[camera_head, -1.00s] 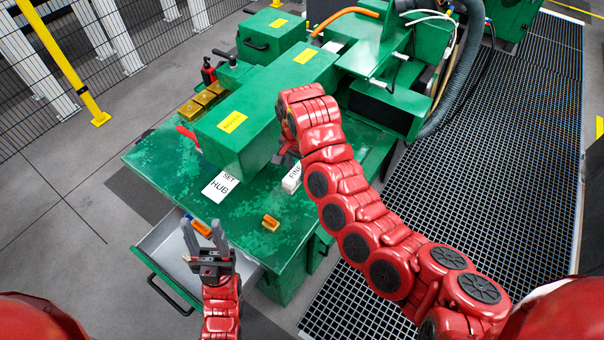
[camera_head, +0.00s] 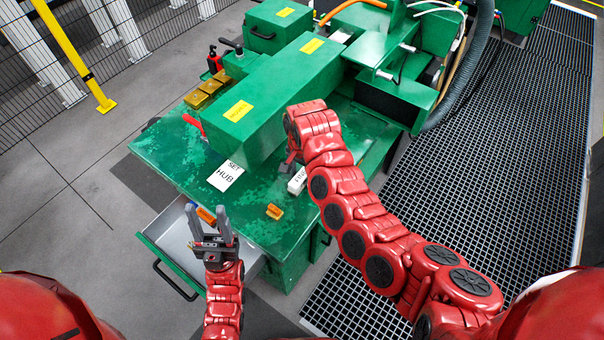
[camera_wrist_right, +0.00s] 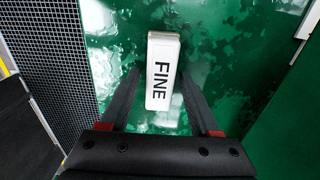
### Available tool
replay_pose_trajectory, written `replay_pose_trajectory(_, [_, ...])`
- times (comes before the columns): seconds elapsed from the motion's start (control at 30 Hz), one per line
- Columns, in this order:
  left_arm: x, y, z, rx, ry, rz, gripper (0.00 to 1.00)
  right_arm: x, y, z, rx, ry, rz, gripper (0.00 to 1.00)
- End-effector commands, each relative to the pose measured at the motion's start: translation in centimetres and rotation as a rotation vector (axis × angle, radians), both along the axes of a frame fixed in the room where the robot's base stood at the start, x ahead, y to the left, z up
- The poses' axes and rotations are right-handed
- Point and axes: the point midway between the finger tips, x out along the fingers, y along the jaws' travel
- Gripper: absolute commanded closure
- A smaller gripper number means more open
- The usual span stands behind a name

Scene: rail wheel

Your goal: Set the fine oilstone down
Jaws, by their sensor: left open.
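The fine oilstone is a white bar marked FINE (camera_wrist_right: 163,72). In the head view it (camera_head: 298,181) appears to lie on the green bench top (camera_head: 262,235), near the right side. My right gripper (camera_wrist_right: 160,78) is open, its dark fingers on either side of the stone with a gap visible at the left finger. In the head view that gripper (camera_head: 289,163) is mostly hidden by its own wrist. Contact under the stone is not clearly visible. My left gripper (camera_head: 208,218) is open and empty above the pulled-out drawer.
A white SET HUB card (camera_head: 225,176) and an orange block (camera_head: 274,212) lie on the bench. A long green machine housing (camera_head: 270,90) stands behind the stone. The open drawer (camera_head: 172,240) holds another orange piece (camera_head: 206,215). Brass-coloured blocks (camera_head: 203,93) stand at the back left.

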Motion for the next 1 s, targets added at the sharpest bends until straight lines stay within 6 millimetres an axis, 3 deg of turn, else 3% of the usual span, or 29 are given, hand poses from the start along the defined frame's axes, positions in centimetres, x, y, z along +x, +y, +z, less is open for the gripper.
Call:
replay_pose_trajectory(0.3, [0.0, 0.0, 0.1, 0.0, 0.0, 0.0, 0.52, 0.0, 0.0, 0.1, 0.0, 0.0, 0.0, 0.27])
replay_pose_trajectory(0.47, [0.0, 0.0, -0.3, 0.0, 0.0, 0.0, 0.52, 0.1, 0.1, 1.1, 0.0, -0.003, 0.001, 0.27])
replay_pose_trajectory(0.6, [0.0, 0.0, -1.1, 0.0, 0.0, 0.0, 0.52, 0.2, 0.0, 3.9, 0.002, -0.005, -0.002, 0.27])
replay_pose_trajectory(0.8, [0.0, 0.0, -0.1, 0.0, 0.0, 0.0, 0.52, 0.3, -0.2, 9.2, -0.001, -0.004, -0.001, 0.27])
replay_pose_trajectory(1.0, [0.0, 0.0, 0.3, 0.0, 0.0, 0.0, 0.52, 0.2, 0.0, 11.7, 0.001, -0.004, 0.001, 0.27])
